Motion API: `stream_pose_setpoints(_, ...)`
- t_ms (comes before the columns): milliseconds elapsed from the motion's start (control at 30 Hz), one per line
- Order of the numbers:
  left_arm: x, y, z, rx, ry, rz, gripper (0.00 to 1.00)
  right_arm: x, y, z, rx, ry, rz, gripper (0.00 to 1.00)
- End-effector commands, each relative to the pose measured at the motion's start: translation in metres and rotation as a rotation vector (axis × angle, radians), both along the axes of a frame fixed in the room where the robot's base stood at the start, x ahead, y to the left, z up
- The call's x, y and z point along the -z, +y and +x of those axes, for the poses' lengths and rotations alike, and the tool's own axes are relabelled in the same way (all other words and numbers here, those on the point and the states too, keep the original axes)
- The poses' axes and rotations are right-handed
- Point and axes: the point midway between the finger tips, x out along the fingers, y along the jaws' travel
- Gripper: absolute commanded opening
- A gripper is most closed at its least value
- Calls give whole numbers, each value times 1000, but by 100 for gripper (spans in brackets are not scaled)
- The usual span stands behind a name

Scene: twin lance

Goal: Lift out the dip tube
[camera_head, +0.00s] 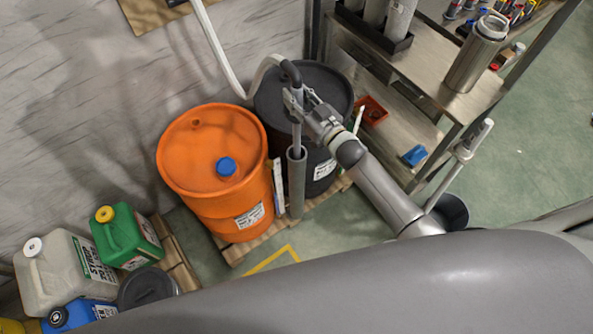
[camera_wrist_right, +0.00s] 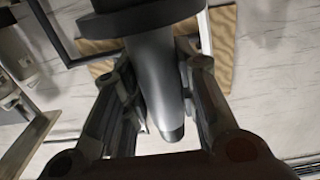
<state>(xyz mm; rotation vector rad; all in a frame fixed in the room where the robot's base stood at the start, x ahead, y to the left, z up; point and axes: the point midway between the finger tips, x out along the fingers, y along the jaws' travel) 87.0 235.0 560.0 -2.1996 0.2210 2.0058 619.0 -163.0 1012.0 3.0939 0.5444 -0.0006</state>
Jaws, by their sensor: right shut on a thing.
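The dip tube (camera_head: 297,138) is a slim grey pipe with a black elbow (camera_head: 290,72) on top, from which a pale hose (camera_head: 225,70) runs up. My right gripper (camera_head: 297,104) is shut on the tube just below the elbow. In the right wrist view, the grey tube (camera_wrist_right: 155,80) lies between the fingers, under a dark collar (camera_wrist_right: 145,15). The tube's lower part appears to go into an upright grey sleeve (camera_head: 297,185), so its lower end is hidden. The sleeve stands in front of the orange drum (camera_head: 205,190) and black drum (camera_head: 325,90). My left gripper is out of view.
Both drums stand on a wooden pallet (camera_head: 235,252). The orange one has a blue cap (camera_head: 226,167). A metal bench (camera_head: 425,75) with a steel canister (camera_head: 478,55) is at right, near a dark bucket (camera_head: 452,211). Canisters, including a green one (camera_head: 125,235), stand lower left.

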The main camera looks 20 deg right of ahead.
Motion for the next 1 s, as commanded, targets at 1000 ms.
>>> stream_pose_setpoints(1000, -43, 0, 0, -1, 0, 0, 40, -74, 0, 1, -1, -7, -1, 0)
